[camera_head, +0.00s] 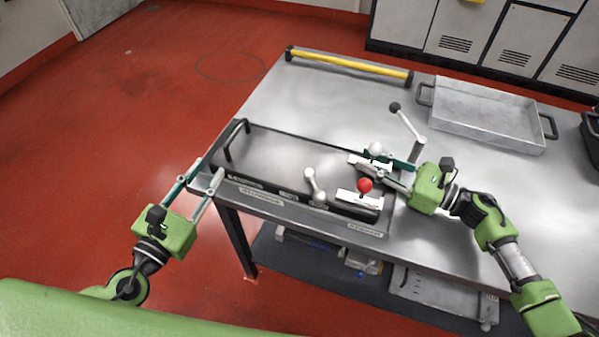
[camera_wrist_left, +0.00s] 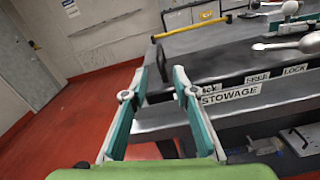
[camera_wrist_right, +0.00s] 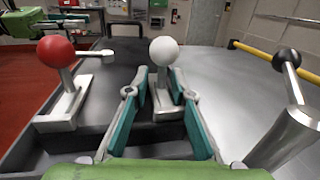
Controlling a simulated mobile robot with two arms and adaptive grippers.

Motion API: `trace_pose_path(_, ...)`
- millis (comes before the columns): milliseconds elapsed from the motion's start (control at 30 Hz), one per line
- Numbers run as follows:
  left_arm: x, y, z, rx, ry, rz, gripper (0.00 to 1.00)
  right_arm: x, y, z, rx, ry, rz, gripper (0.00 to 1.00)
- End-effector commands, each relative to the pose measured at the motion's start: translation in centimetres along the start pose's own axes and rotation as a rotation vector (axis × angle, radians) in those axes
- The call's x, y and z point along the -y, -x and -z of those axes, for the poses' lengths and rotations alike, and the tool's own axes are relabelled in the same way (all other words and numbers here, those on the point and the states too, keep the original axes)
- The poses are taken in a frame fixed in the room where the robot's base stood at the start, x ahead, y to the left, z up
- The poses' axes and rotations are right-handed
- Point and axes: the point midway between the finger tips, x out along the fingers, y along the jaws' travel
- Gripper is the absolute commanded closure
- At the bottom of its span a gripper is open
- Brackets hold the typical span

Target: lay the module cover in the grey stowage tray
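A shallow light-grey metal tray (camera_head: 485,118) with a dark handle at each end stands at the table's back right, looking empty. A long flat dark-grey panel (camera_head: 285,150) with a dark bar handle (camera_head: 236,140) at its left end lies at the front; I cannot tell for sure if it is the module cover. My left gripper (camera_head: 207,170) is open and empty by the table's left corner, short of that handle (camera_wrist_left: 140,84). My right gripper (camera_head: 368,160) is open, its fingers around the white ball knob (camera_wrist_right: 164,51); contact is unclear.
A red ball knob (camera_head: 365,185) and a pale lever (camera_head: 315,187) stand along the front. A black-knobbed lever (camera_head: 405,122) rises behind my right gripper. A yellow bar (camera_head: 350,64) edges the table's back. A STOWAGE label (camera_wrist_left: 230,94) marks the front edge.

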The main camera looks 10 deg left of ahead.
Motion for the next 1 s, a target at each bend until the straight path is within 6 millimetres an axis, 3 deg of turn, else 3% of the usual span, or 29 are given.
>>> trace_pose_path(167, 0.0, 0.3, 0.0, 0.001, -0.001, 0.000, 0.73, 0.1, 1.0, 0.1, -0.002, 0.000, 0.001, 0.77)
trace_pose_path(700, 0.0, 0.3, 0.0, 0.001, -0.001, 0.000, 0.73, 0.0, 10.9, 0.1, -0.003, -0.001, 0.002, 0.77)
trace_pose_path(1000, 0.0, 0.3, 0.0, 0.001, -0.001, 0.000, 0.73, 0.0, 12.1, 0.0, 0.000, 0.000, 0.001, 0.77)
